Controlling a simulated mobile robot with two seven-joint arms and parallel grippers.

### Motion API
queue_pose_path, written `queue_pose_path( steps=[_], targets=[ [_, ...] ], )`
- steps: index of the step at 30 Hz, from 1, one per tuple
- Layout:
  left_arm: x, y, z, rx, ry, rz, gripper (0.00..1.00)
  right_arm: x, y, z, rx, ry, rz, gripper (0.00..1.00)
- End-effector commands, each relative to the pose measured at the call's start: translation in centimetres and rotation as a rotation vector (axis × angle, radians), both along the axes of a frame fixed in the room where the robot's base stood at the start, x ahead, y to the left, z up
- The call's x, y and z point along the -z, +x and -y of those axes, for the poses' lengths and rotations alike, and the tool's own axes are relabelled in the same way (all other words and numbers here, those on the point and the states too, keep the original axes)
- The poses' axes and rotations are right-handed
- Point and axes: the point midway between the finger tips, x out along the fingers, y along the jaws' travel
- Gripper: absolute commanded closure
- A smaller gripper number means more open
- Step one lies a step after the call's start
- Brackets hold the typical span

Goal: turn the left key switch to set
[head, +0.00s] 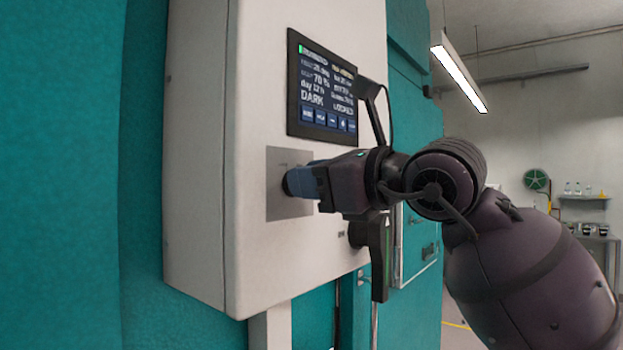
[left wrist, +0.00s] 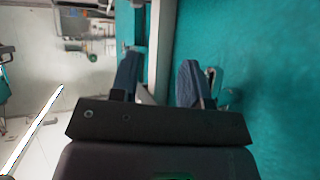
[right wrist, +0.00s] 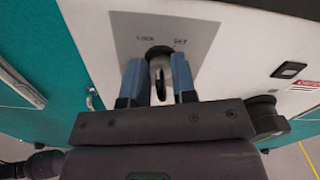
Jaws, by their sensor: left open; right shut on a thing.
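The left key switch sits on a grey plate (head: 275,205) on the white control box. In the right wrist view the plate (right wrist: 128,35) carries the words LOCK at left and SET at right above a dark round lock (right wrist: 158,52). A silver key (right wrist: 181,72) stands out of the lock. My right gripper (right wrist: 158,80) is shut on the key, one blue finger on each side. In the head view the gripper (head: 303,182) is against the plate and hides the lock and key. My left gripper (left wrist: 158,80) is open and empty, seen only in the left wrist view.
A screen (head: 326,85) above the plate reads DARK and seemingly LOCKED. A black lever handle (head: 378,262) hangs just below my right gripper. Teal chamber walls (head: 142,150) flank the box. A shelf with bottles (head: 583,195) is far right.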

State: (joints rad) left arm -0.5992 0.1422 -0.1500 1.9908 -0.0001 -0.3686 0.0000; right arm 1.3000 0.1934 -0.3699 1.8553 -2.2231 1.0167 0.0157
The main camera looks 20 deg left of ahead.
Motion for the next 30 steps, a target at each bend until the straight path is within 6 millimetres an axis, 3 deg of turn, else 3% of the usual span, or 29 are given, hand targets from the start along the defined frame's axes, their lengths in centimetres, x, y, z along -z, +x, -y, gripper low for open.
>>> queue_pose_path(
  steps=[18, 30],
  targets=[
    [-0.8, -0.2, -0.1, -0.002, 0.000, -0.002, 0.57, -0.1, 0.4, 0.1, 0.000, 0.193, -0.529, 0.98],
    [-1.5, 0.3, 0.0, 0.001, 0.000, 0.008, 0.57, -0.1, 0.5, 0.2, 0.000, 0.268, -0.730, 0.98]
  ],
)
